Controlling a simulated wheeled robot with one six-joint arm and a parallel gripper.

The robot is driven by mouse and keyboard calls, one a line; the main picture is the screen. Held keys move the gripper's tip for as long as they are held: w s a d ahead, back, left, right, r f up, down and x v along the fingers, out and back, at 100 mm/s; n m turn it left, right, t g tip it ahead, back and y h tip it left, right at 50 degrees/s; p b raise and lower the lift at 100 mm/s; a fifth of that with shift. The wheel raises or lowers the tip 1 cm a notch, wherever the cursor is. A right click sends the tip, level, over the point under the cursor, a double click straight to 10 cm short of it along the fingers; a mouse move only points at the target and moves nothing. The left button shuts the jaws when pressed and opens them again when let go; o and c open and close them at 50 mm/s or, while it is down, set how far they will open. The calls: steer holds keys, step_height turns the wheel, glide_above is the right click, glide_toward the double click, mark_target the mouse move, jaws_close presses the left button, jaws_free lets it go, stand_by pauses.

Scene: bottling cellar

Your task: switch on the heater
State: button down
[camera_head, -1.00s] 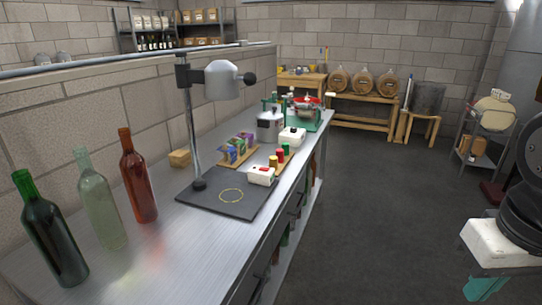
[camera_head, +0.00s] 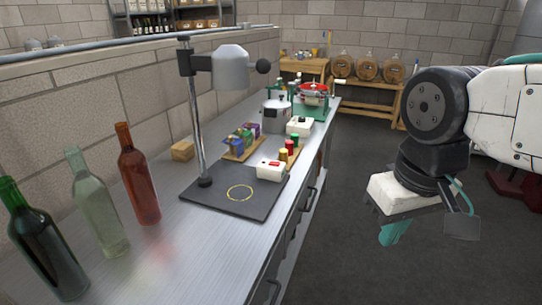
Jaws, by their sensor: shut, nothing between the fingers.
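A grey heater head (camera_head: 231,68) hangs on a metal post over a black base plate (camera_head: 222,204) with a yellow ring on it. A white box with a red switch (camera_head: 270,170) sits at the right edge of the base plate. Whether the switch is on or off is too small to tell. A second white box (camera_head: 299,126) stands farther back on the bench. My gripper (camera_head: 394,233) points down in the air over the floor, to the right of the bench, apart from everything. It is shut and empty.
Several bottles, one of them red (camera_head: 138,174), stand at the bench's (camera_head: 190,262) left side. Coloured packets (camera_head: 243,141) and small capped pieces (camera_head: 289,148) lie behind the base plate. A grey pot (camera_head: 276,115) stands beyond. The floor between bench and arm is clear.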

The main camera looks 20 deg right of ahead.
steer(key=w+a+r+n+y, duration=0.1)
steer(key=w+r+n+y, duration=0.15)
steer(key=w, duration=0.95)
steer(key=w+a+r+n+y, duration=0.15)
steer(key=w+n, duration=0.25)
steer(key=w, duration=0.7)
steer(key=w+d+f+n+t+y, duration=0.1)
steer(key=w+d+f+n, duration=0.1)
steer(key=w, duration=0.9)
steer(key=w+d+f+n+t+y, duration=0.1)
steer(key=w+d+f+n+t, duration=0.1)
steer(key=w, duration=0.8)
steer(key=shift+w+d+f, duration=0.35)
steer(key=shift+d+f, duration=0.1)
steer(key=shift+f, duration=0.4)
glide_above(275, 163)
steer(key=s+d, duration=0.2)
steer(key=f, duration=0.7)
steer(key=shift+w+f, duration=0.25)
steer(key=shift+f, duration=0.05)
step_height(275, 163, down, 3)
steer(key=shift+f, duration=0.2)
steer(key=shift+d+f, duration=0.1)
steer(key=shift+f, duration=0.35)
